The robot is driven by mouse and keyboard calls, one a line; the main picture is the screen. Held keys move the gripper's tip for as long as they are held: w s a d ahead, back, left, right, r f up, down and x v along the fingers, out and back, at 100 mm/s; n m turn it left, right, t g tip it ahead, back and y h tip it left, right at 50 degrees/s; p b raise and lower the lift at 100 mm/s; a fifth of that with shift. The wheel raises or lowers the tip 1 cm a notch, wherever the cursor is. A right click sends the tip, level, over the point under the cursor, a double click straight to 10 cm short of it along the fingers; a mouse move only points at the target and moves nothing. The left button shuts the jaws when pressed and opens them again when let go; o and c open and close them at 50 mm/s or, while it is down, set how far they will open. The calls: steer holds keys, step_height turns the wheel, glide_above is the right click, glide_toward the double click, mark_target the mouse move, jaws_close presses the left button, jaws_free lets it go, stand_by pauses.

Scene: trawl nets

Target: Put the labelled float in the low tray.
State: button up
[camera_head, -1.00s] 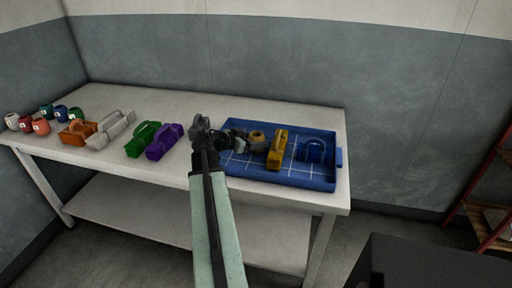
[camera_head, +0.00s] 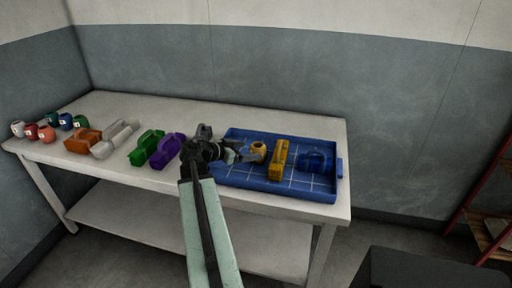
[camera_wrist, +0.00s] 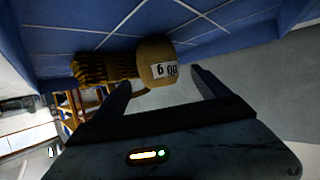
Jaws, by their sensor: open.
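The labelled float (camera_head: 258,148), tan with a white number label, sits inside the low blue tray (camera_head: 230,177), left of its middle. In the wrist view the float (camera_wrist: 157,54) shows its label plainly, above the tray's blue gridded floor (camera_wrist: 60,45). My gripper (camera_head: 241,153) is open and low over the tray's left part, just left of the float. In the wrist view its two fingers (camera_wrist: 160,80) stand apart on either side of the float's near end, with a gap visible between them and the float.
A yellow handled block (camera_head: 279,161) stands right beside the float in the tray, and a blue handled one (camera_head: 315,161) farther right. Purple (camera_head: 168,150), green (camera_head: 146,148), grey (camera_head: 116,139) and orange (camera_head: 83,141) ones line the table, with several labelled floats (camera_head: 46,133) at far left.

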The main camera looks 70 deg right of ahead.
steer(key=p+v, duration=0.1)
steer(key=v, duration=0.5)
steer(key=shift+a+p, duration=0.15)
steer(key=shift+p, duration=0.2)
